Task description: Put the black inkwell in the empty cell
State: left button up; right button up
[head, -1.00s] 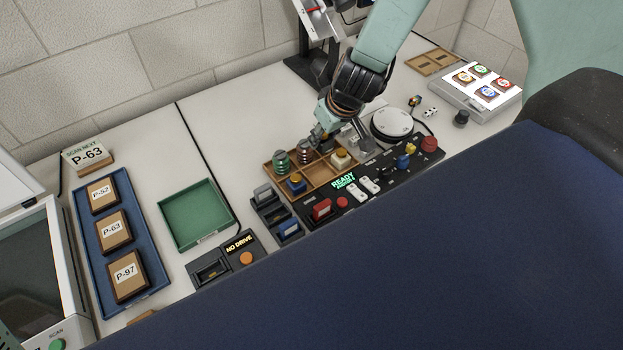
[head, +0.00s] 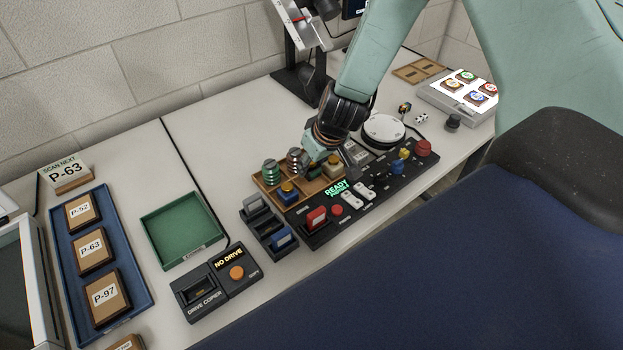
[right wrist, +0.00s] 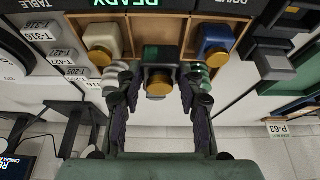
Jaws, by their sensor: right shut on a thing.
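My right gripper (head: 318,164) is shut on the black inkwell (right wrist: 160,76), a dark block with a gold cap. In the right wrist view the fingers (right wrist: 160,88) hold it from both sides. It is at the middle front cell (right wrist: 148,28) of the wooden tray, between the white inkwell (right wrist: 101,38) and the blue inkwell (right wrist: 215,38). Whether it touches the cell floor I cannot tell. In the head view my fingers mostly hide it. The blue inkwell (head: 287,190) stands at the tray's front left corner. My left gripper is out of view.
Striped spools, one green (head: 271,172), fill the tray's back cells close beside my fingers. A black console (head: 330,226) borders the tray in front. A round white plate (head: 383,130) lies to the right. A green tray (head: 181,228) at left is empty.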

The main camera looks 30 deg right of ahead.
aim_at(313, 175)
jog(key=shift+f, duration=0.35)
jog(key=f+b, duration=0.2)
jog(key=f, duration=0.1)
jog(key=shift+w+d+f+b, duration=0.1)
jog(key=shift+d+b, duration=0.3)
jog(key=shift+a+f, duration=0.1)
jog(key=shift+a+r, duration=0.25)
jog(key=shift+d+f, duration=0.1)
jog(key=shift+f, duration=0.05)
jog(key=o, duration=0.8)
jog(key=shift+d+f, duration=0.1)
jog(key=shift+f, duration=0.05)
jog(key=shift+c, duration=0.2)
jog(key=o, duration=0.5)
jog(key=shift+c, duration=0.2)
